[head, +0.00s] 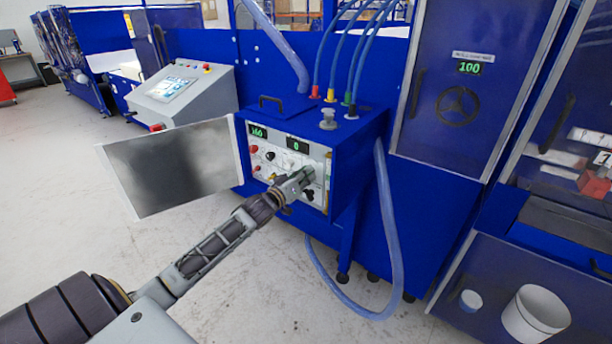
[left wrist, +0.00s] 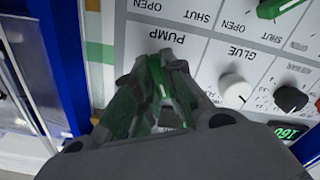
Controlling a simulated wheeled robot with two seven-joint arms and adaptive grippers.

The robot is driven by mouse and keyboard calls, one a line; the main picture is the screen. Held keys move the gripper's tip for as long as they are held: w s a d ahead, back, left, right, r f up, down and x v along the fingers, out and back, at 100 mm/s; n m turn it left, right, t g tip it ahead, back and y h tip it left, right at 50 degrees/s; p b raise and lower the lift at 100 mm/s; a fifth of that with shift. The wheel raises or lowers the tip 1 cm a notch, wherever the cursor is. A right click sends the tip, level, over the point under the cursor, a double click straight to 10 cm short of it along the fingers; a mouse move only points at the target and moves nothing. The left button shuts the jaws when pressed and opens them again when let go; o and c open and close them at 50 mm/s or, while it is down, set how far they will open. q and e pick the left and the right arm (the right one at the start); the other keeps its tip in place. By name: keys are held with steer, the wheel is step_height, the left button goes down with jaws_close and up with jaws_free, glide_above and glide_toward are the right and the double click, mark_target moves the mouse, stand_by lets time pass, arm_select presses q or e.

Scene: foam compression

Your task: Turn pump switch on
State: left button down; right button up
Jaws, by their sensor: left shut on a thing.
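The control panel (head: 278,150) is the white front of a blue box, with its door open to the left. My left gripper (head: 302,180) reaches its lower right part and is shut on the pump switch. In the left wrist view the panel (left wrist: 215,60) appears upside down. There the fingers (left wrist: 158,92) close around the green pump switch (left wrist: 157,80), beside the PUMP label. The fingers hide much of the switch, so I cannot tell its exact setting. My right gripper is not in view.
Beside the pump switch are a white GLUE knob (left wrist: 235,91) and a black knob (left wrist: 290,98). The open door (head: 172,165) stands left of my arm. A blue hose (head: 388,235) hangs right of the box. A white bucket (head: 535,315) is at lower right.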

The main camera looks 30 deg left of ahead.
arm_select(q)
steer(key=shift+m+p, duration=3.25)
steer(key=shift+m, duration=2.55)
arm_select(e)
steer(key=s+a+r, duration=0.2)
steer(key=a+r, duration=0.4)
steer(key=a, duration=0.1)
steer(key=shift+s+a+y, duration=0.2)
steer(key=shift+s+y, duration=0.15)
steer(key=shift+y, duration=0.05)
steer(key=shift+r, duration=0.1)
arm_select(q)
steer(key=c, duration=1.5)
jaws_free()
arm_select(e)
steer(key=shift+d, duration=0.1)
